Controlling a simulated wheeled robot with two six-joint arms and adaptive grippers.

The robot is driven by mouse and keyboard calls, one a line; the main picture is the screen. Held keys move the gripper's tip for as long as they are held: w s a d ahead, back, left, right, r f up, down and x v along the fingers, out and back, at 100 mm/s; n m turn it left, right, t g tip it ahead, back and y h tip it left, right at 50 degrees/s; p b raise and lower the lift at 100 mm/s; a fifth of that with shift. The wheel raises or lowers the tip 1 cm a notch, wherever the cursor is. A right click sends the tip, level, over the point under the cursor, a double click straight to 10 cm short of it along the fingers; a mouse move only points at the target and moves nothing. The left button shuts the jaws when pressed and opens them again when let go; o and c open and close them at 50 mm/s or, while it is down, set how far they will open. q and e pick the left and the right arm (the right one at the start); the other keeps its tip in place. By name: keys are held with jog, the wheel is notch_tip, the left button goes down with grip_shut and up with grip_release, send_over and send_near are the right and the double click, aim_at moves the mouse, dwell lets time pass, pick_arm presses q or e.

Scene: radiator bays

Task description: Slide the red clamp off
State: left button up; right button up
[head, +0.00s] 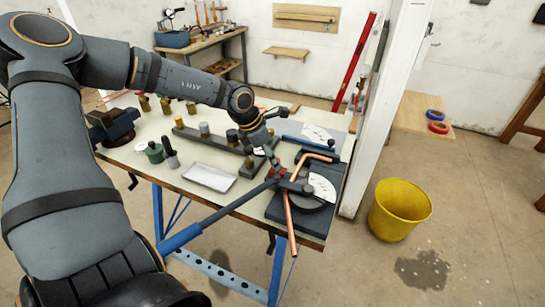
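A small red clamp (279,170) shows on the pipe bender (308,196), near the bent copper pipe (290,212). My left gripper (270,157) reaches down from the upper left, and its fingertips are right at the red clamp. The fingers are small and partly overlap the clamp, so I cannot tell whether they are closed on it. The pipe runs across the bender and hangs down past the bench's front edge. The bender's long lever with a blue grip (182,238) sticks out to the lower left. My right gripper is not in view.
The bench (228,205) holds a white tray (210,177), a dark vise (112,127), a rail with several cylinders and a blue-handled bar (305,142). A yellow bucket (400,209) stands on the floor at right. A white post (385,110) rises behind the bench's right end.

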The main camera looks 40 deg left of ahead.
pick_arm(q)
jog(key=shift+d, duration=0.1)
jog(key=shift+r, duration=0.15)
notch_tip(320, 180, up, 10)
dwell(0.3)
dwell(0.3)
